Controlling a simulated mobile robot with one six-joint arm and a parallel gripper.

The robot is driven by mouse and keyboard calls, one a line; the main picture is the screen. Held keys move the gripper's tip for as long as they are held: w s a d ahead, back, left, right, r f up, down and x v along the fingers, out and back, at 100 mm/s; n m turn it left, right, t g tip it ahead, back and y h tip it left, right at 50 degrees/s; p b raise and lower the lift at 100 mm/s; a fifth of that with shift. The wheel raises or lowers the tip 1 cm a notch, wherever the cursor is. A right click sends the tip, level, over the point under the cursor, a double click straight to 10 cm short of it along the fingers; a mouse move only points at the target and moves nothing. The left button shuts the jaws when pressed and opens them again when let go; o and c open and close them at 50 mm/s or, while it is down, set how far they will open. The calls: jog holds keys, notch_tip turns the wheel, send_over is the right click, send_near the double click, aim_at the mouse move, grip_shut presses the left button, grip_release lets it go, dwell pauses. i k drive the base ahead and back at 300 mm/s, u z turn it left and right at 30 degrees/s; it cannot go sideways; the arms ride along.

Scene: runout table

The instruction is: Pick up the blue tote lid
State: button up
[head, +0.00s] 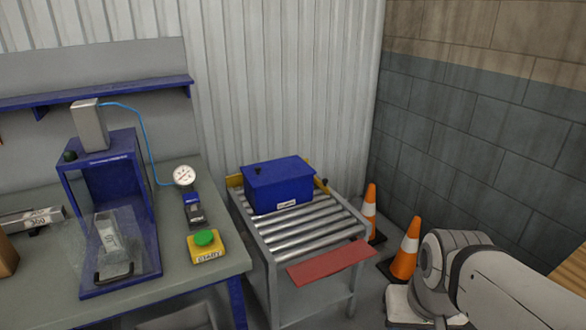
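My gripper is outside the picture.
A red plate (329,263) lies across the roller table's front end. Two orange cones (406,250) (370,212) stand between the table and the block wall. A workbench (222,262) at left holds a blue press frame (68,187), a gauge (184,177) and a yellow box with a green button (205,246).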

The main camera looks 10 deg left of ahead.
aim_at(261, 174)
jog(key=k, duration=1)
jog(key=u, duration=0.7)
jog(key=i, duration=1.25)
jog(key=u, duration=0.5)
jog(key=i, duration=0.8)
jog(key=u, duration=0.05)
